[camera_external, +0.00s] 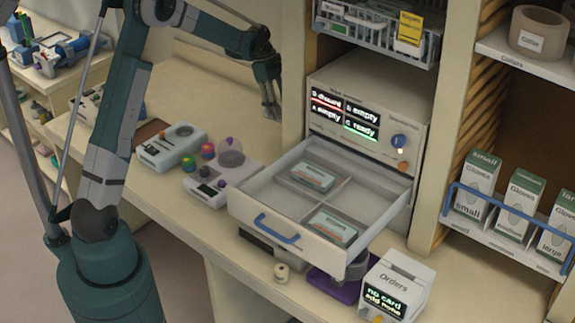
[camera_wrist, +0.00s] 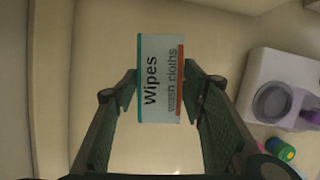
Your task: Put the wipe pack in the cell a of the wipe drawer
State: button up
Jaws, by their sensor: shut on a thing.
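The wipe pack (camera_wrist: 160,80), a white box marked "Wipes wash cloths" with teal and orange edges, sits between the fingertips of my gripper (camera_wrist: 162,88) in the wrist view. My gripper is shut on it. In the outside view my gripper (camera_external: 271,108) hangs left of the drawer cabinet, over the back of the counter; the pack cannot be made out there. The wipe drawer (camera_external: 246,206) is pulled open, with low dividers making cells. One pack (camera_external: 312,177) lies in a rear cell and another pack (camera_external: 332,225) in a front cell. No cell letters are readable inside.
The cabinet display (camera_external: 343,112) reads "D discard", "B empty", "A empty", "C ready". A post (camera_external: 293,75) stands between my gripper and the cabinet. Devices with colored knobs (camera_external: 213,178) sit left of the drawer. An "Orders" box (camera_external: 397,287) stands at front right.

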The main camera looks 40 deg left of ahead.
jog(key=s+d+r+p, duration=0.2)
jog(key=s+r+p, duration=0.5)
jog(key=s+r, duration=0.7)
jog(key=s+d+r+p, duration=0.3)
jog(key=s+r+p, duration=0.55)
jog(key=s, duration=0.85)
jog(key=s+d+f+b, duration=0.1)
jog(key=s+d+b, duration=0.3)
jog(key=d, duration=0.6)
jog(key=s+d+f+m+b, duration=0.1)
jog(key=s+d+b, duration=0.3)
jog(key=d, duration=0.7)
jog(key=s+d+f+b, duration=0.2)
jog(key=s+d+b, duration=0.2)
jog(key=d, duration=0.7)
jog(key=shift+s+d+f, duration=0.2)
jog(key=shift+s+d, duration=0.05)
jog(key=shift+s, duration=0.15)
jog(key=shift+f, duration=2.95)
jog(key=shift+f, duration=2.05)
